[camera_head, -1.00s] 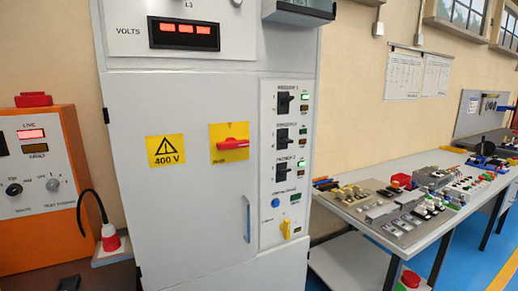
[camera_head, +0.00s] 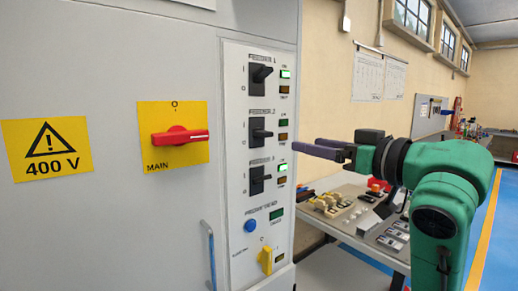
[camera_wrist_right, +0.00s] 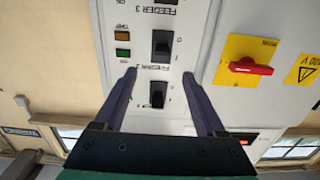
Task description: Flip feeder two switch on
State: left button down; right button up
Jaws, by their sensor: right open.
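The feeder two switch (camera_head: 261,132) is a black lever on the white panel strip, between the feeder one switch (camera_head: 261,74) and the feeder three switch (camera_head: 259,179). Its lever sits low; its green lamp (camera_head: 283,123) looks dark. In the upside-down right wrist view, the feeder two switch (camera_wrist_right: 163,43) is beyond the fingertips and the feeder one switch (camera_wrist_right: 157,95) shows between the fingers. My right gripper (camera_head: 306,145), open and empty, is right of the panel at about feeder two's height. Its spread fingers (camera_wrist_right: 160,73) also show in the wrist view. My left gripper is out of view.
The red main switch (camera_head: 180,136) is on a yellow plate left of the strip. A workbench (camera_head: 350,238) with parts stands at right.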

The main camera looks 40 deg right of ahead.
jog(key=p, duration=0.3)
send_near(269, 135)
jog(key=w+p, duration=0.1)
jog(key=w, duration=0.3)
jog(key=w+p, duration=0.1)
jog(key=w, duration=0.3)
jog(key=shift+w+d+r+p, duration=0.1)
jog(key=shift+w+r+p, duration=0.1)
jog(key=shift+w+p, duration=0.2)
jog(key=shift+w+f, duration=0.1)
jog(key=shift+w, duration=0.25)
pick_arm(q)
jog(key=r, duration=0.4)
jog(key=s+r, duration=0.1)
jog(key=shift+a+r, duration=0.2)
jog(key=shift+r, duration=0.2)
